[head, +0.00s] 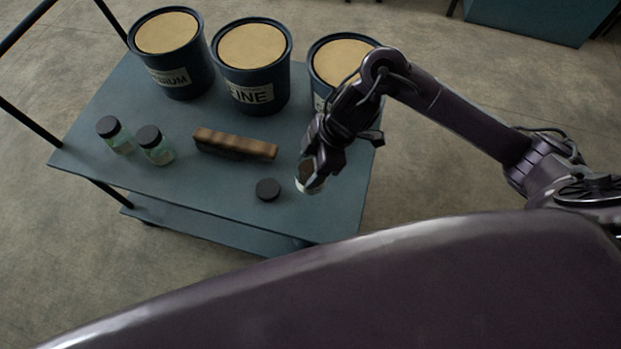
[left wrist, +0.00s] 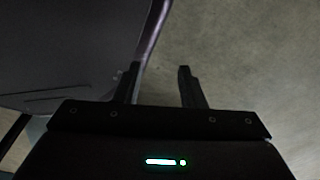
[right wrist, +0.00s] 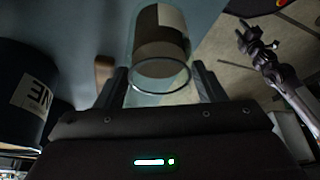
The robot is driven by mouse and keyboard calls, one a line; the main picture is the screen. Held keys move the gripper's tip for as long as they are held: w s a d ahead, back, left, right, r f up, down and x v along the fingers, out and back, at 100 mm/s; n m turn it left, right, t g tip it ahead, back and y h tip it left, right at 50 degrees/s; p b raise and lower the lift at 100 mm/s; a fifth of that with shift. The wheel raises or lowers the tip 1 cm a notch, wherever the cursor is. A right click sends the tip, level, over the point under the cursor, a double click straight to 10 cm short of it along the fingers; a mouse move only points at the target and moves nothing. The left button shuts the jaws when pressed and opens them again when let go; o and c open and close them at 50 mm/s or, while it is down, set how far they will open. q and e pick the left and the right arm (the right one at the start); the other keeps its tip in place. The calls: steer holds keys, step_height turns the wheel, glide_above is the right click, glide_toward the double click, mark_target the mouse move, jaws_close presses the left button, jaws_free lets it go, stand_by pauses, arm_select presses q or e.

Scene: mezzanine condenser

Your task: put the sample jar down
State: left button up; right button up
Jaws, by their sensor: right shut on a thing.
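The sample jar (head: 308,185) is clear glass with brown contents and a pale label. It also shows in the right wrist view (right wrist: 160,48), its round rim toward the camera. My right gripper (head: 314,168) is shut on it, over the front right part of the blue cart top (head: 225,195). I cannot tell whether the jar's base touches the cart. A black lid (head: 268,189) lies on the cart just left of the jar. My left gripper (left wrist: 158,85) has its fingers apart with nothing between them, and is outside the head view.
Three dark tubs (head: 250,65) with tan tops stand along the cart's back. Two black-capped jars (head: 156,147) stand at the left. A brown wooden-backed brush or block (head: 235,144) lies mid-cart. The cart's front and right edges are close to the held jar.

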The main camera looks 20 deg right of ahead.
step_height(320, 180, down, 2)
arm_select(q)
steer(key=shift+s+f+b, duration=0.45)
steer(key=shift+s+f, duration=0.25)
steer(key=shift+s, duration=0.1)
arm_select(e)
steer(key=shift+w+f, duration=0.1)
steer(key=shift+f, duration=2.05)
steer(key=shift+f, duration=0.2)
steer(key=o, duration=1.4)
arm_select(q)
steer(key=shift+w, duration=0.1)
step_height(320, 180, up, 2)
steer(key=shift+w+p, duration=0.1)
steer(key=shift+p, duration=0.9)
arm_select(e)
steer(key=v, duration=1.2)
steer(key=shift+r, duration=0.2)
